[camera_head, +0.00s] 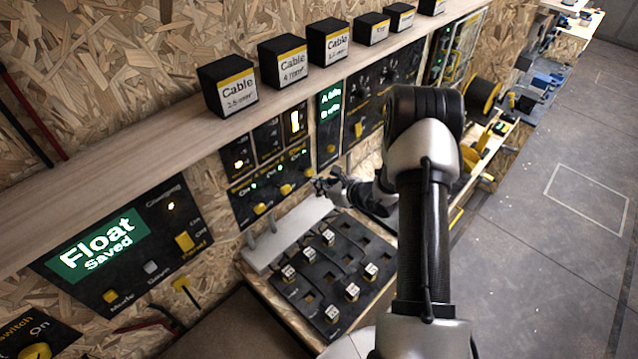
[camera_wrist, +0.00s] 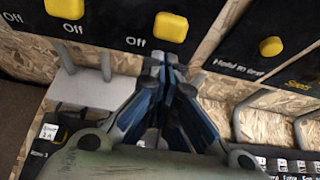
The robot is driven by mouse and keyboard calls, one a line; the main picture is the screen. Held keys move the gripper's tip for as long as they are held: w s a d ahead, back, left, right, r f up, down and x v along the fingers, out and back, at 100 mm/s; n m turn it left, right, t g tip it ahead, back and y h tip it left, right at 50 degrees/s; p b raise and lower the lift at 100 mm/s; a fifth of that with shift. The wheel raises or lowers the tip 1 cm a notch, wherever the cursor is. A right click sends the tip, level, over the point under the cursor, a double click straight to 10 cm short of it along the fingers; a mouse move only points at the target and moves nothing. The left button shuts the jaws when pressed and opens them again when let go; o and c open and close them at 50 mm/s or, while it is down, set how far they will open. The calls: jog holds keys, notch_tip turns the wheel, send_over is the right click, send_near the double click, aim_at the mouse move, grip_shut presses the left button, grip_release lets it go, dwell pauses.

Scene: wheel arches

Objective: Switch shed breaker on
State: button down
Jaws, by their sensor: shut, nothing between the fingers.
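A black breaker panel (camera_head: 268,170) with yellow switches and small green lights is on the chipboard wall, left of my gripper in the head view. Two yellow switches, a left one (camera_wrist: 64,8) and a right one (camera_wrist: 171,27), show at the top of the wrist view, with "Off" printed below or beside them. I cannot read which is the shed breaker. My gripper (camera_wrist: 163,62) is shut and empty, its tips just below the right switch; I cannot tell whether they touch. In the head view my gripper (camera_head: 322,185) is at the panel's lower right.
A wooden shelf (camera_head: 170,135) with several black cable boxes runs above the panels. Below is a black tray (camera_head: 300,298) of labelled cubes beside a light grey bracket (camera_head: 262,256). A "Float Saved" display panel (camera_head: 95,245) is at left. A "Hold" panel (camera_wrist: 270,45) is at right.

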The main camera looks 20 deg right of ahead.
jog(key=shift+f, duration=0.1)
jog(key=shift+r+p, duration=0.3)
jog(key=shift+r, duration=0.4)
notch_tip(320, 180, down, 4)
jog(key=s+b, duration=0.1)
jog(key=b, duration=0.3)
jog(key=w+r+p+v, duration=0.1)
jog(key=r+v, duration=0.1)
jog(key=v, duration=0.8)
jog(key=shift+r, duration=0.2)
jog(key=shift+d, duration=0.1)
